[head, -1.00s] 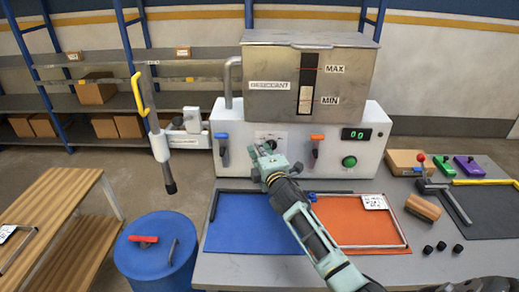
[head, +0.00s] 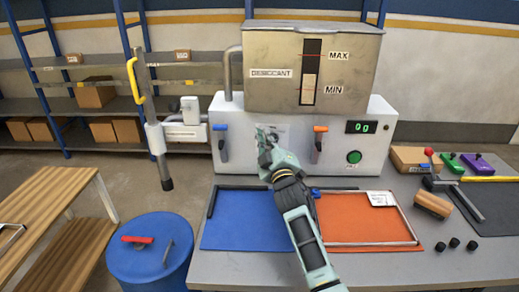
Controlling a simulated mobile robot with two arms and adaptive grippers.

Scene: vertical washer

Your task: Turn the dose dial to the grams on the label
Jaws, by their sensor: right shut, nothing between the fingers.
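The white dosing machine (head: 383,133) stands at the back of the table under a steel desiccant hopper (head: 270,88). Its green display (head: 361,127) appears to read 00. The dose dial is not clearly visible; a dial plate (head: 281,129) on the front panel is mostly covered by my right gripper (head: 266,138). The right gripper is shut, with its tips at or very near that plate; contact cannot be told. A white label (head: 382,199) lies on the orange mat's back right corner, its print too small to read. My left gripper is not in view.
A blue lever (head: 221,140) and an orange lever (head: 319,142) flank the dial plate. A green button (head: 354,157) sits below the display. Blue (head: 247,225) and orange (head: 352,222) mats lie in front. A blue drum (head: 135,262) and a wand (head: 157,140) are at left.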

